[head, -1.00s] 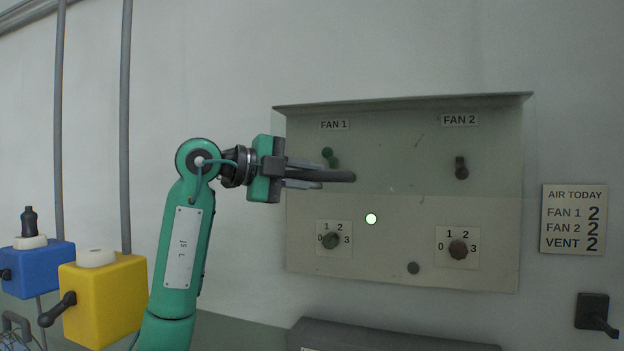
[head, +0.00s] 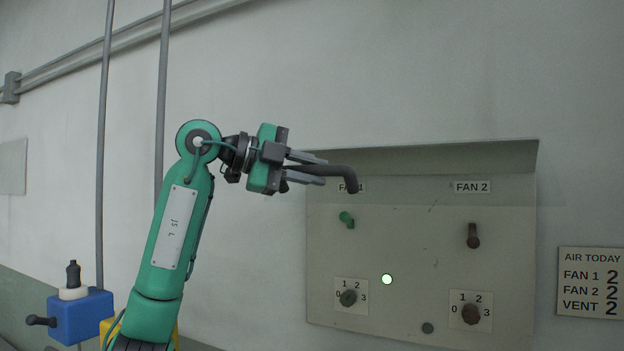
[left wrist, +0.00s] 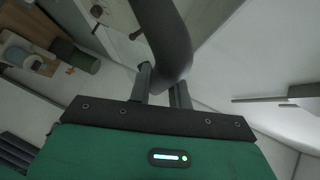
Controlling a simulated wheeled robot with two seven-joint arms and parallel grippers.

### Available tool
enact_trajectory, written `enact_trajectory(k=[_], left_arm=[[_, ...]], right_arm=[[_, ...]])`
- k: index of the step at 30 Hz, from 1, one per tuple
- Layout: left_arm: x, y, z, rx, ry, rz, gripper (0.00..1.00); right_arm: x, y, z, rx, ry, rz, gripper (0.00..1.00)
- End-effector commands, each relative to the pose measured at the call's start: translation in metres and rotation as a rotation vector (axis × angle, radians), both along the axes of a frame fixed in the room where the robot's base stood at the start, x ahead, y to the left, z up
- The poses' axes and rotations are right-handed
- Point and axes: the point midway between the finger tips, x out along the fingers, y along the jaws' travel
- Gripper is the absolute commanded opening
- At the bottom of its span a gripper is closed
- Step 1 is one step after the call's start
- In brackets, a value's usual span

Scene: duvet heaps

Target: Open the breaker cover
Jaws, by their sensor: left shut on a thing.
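A pale wall panel (head: 410,250) carries FAN 1 and FAN 2 labels. A faint see-through pane, which looks like the breaker cover (head: 420,196), overlaps only the panel's top strip; its lower edge lies just below the labels. My left gripper (head: 322,168) is shut on a dark bent handle (head: 345,172) in front of the panel's upper left corner. The handle's end covers part of the FAN 1 label. In the left wrist view the handle (left wrist: 168,45) curves up from between the fingers. Where it joins the cover is unclear. My right gripper is out of view.
Below the pane are a green FAN 1 lever (head: 347,220), a dark FAN 2 lever (head: 473,236), a lit lamp (head: 387,279) and two dials. A sign (head: 590,282) hangs at the right. A blue box (head: 80,318) stands at the lower left.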

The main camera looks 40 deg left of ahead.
Motion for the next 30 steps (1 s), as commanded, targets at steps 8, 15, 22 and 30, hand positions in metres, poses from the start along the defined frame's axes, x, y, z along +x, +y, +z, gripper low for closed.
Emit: enact_trajectory(k=[8, 15, 22, 30], left_arm=[[0.001, 0.000, 0.020, -0.003, 0.009, 0.000, 0.00], [0.002, 0.000, 0.025, -0.003, 0.009, 0.000, 0.00], [0.002, 0.000, 0.025, -0.003, 0.009, 0.000, 0.00], [0.002, 0.000, 0.025, -0.001, 0.009, 0.000, 0.41]], right_arm=[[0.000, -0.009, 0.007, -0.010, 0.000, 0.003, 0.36], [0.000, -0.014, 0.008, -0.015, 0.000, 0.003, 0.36], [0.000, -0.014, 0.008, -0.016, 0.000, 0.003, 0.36], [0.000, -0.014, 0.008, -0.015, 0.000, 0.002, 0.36]])
